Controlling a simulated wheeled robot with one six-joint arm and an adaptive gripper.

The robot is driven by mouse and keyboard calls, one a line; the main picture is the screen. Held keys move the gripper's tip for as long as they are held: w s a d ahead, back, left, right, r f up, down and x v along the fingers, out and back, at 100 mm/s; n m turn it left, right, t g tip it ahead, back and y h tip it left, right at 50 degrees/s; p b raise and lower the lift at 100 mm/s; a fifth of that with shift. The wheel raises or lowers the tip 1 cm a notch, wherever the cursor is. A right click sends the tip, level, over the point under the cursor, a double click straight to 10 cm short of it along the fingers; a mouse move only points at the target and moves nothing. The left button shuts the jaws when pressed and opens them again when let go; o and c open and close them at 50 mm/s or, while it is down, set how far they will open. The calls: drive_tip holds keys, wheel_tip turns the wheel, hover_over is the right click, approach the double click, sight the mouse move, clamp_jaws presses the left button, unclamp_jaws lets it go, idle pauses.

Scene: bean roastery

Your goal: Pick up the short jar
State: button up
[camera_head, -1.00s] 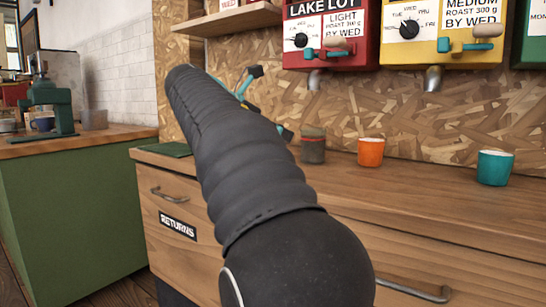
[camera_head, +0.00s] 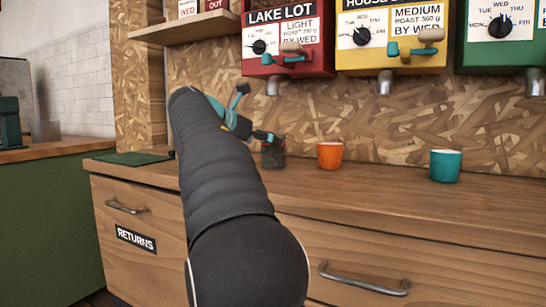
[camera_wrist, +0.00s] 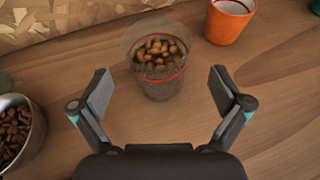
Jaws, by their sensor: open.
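The short jar (camera_wrist: 160,80) is a see-through jar with a red band, holding brown beans. In the wrist view it stands upright on the wooden counter, centred just ahead of my gripper (camera_wrist: 162,88). My gripper is open, with one finger on each side of the space in front of the jar, and nothing is between the fingers. In the head view the jar (camera_head: 273,156) stands left of the orange cup, its upper part partly covered by my gripper (camera_head: 255,125). My arm hides part of the counter there.
An orange cup (camera_wrist: 230,20) stands close to the right of the jar. A metal container of beans (camera_wrist: 36,128) is at the wrist view's left edge. A teal cup (camera_head: 445,165) stands further right. Dispensers (camera_head: 384,55) hang above, and the OSB wall (camera_head: 360,110) is behind.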

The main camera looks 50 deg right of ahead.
drive_tip(key=x, duration=0.4)
drive_tip(key=shift+d+r+b, duration=0.15)
drive_tip(key=shift+d+b, duration=0.1)
drive_tip(key=shift+b, duration=0.15)
drive_tip(key=c, duration=1.5)
drive_tip(key=shift+c, duration=0.2)
drive_tip(key=shift+a+r, duration=0.1)
